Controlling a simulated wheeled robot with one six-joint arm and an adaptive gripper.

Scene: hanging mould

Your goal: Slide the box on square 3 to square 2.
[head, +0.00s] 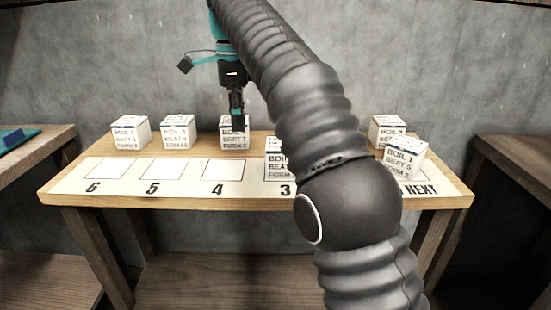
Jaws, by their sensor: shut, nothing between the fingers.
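The box on square 3 (274,159) is white with printed lines of text. Square 2 is hidden behind my arm. My gripper (237,124) is shut and empty, pointing down. In the picture it overlaps the back-row box (227,138) behind square 4 (222,170); I cannot tell whether they touch. It is to the left of the box on square 3.
Squares 5 (166,169) and 6 (111,169) are empty, as is square 4. More boxes stand behind them (178,133) (130,134) and at the back right (386,130). Another, turned box (402,159) stands near the NEXT label (421,189). A wall is behind the table (240,203).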

